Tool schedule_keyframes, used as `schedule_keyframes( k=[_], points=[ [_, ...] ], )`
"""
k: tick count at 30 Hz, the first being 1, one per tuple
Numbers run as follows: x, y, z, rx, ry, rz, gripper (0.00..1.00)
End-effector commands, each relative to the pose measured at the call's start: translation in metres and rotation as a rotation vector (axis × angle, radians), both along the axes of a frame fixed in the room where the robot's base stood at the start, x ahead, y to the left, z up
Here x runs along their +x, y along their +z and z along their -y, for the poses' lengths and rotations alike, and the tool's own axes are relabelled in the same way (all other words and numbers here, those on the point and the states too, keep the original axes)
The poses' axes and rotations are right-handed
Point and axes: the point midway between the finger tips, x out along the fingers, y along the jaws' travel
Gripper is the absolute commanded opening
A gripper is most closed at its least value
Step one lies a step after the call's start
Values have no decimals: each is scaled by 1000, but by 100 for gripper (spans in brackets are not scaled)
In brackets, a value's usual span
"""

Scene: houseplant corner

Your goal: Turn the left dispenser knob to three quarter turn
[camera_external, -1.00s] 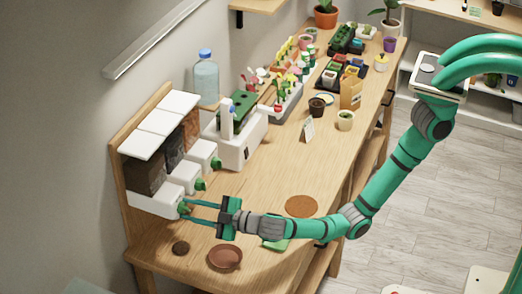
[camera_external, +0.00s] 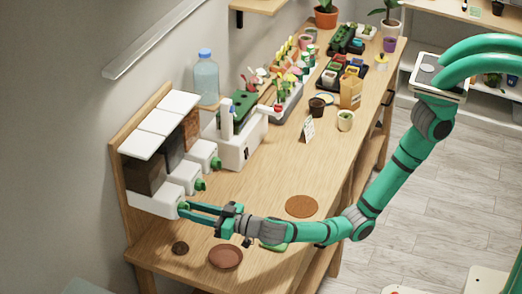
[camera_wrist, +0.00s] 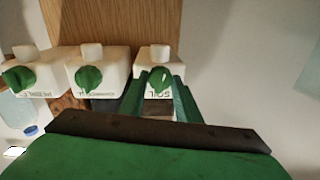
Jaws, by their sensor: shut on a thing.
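Three white dispensers with green knobs stand in a row against a wooden backboard. The left dispenser (camera_external: 152,202) is the nearest one in the external view; it also shows at the right of the wrist view (camera_wrist: 150,58). Its green knob (camera_wrist: 161,79) sits between my two green fingers, its grip standing nearly upright and slightly tilted in that picture. My gripper (camera_external: 187,208) is shut on this knob and partly hides it in the external view. The middle knob (camera_wrist: 88,78) and the far knob (camera_wrist: 19,78) are free of my gripper.
A brown saucer (camera_external: 226,257) and a small dark disc (camera_external: 180,248) lie on the bench near my wrist.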

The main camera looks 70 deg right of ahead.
Motion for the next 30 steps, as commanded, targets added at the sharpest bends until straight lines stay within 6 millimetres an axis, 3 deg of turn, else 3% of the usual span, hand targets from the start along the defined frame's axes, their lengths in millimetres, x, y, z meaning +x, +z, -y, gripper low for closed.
schedule_keyframes(
  k=[30],
  points=[
    [-1,-5,-2,950,-1,-3,8]
  ],
)
